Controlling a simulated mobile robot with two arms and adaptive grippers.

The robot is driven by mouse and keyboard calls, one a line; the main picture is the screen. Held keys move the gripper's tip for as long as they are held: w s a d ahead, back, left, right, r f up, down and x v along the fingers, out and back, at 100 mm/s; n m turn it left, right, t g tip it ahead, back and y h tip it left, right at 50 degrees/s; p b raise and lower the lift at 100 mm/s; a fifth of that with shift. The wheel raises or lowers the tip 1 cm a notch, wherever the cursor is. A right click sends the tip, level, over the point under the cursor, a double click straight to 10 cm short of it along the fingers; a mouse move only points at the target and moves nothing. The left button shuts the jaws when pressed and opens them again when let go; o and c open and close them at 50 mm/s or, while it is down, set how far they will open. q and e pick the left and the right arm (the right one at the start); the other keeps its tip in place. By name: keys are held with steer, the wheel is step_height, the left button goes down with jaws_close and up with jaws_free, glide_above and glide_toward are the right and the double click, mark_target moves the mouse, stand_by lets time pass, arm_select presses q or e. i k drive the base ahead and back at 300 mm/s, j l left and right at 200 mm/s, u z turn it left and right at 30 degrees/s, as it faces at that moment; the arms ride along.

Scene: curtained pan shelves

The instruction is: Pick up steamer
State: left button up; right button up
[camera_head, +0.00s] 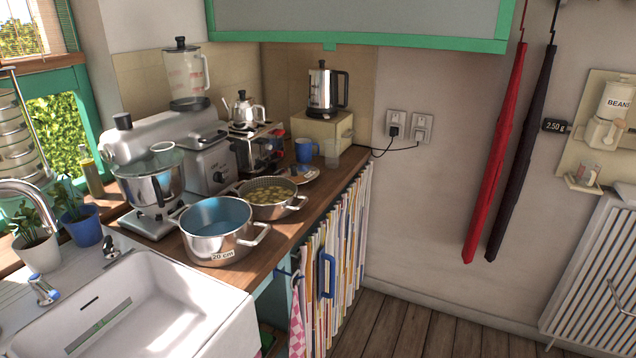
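No object is clearly recognisable as the steamer. A metal pan with a perforated-looking inner rim (293,205), holding yellowish pieces, stands on the wooden counter and may be it. Neither of my grippers is in view, and nothing visible touches these things.
A stand mixer (150,145) with a steel bowl stands behind the pot. A white sink (150,305) with a tap lies in front. A blue mug (306,150) and kettle (326,90) stand farther back. A striped curtain (335,260) hangs below the counter; wooden floor (400,325) is clear.

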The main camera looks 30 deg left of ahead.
mark_target(269, 197)
steer(key=i+l+u, duration=0.1)
steer(key=i+u, duration=0.35)
steer(key=i+l+u, duration=0.45)
steer(key=i, duration=0.15)
steer(key=i+l+u, duration=0.5)
steer(key=j, duration=0.1)
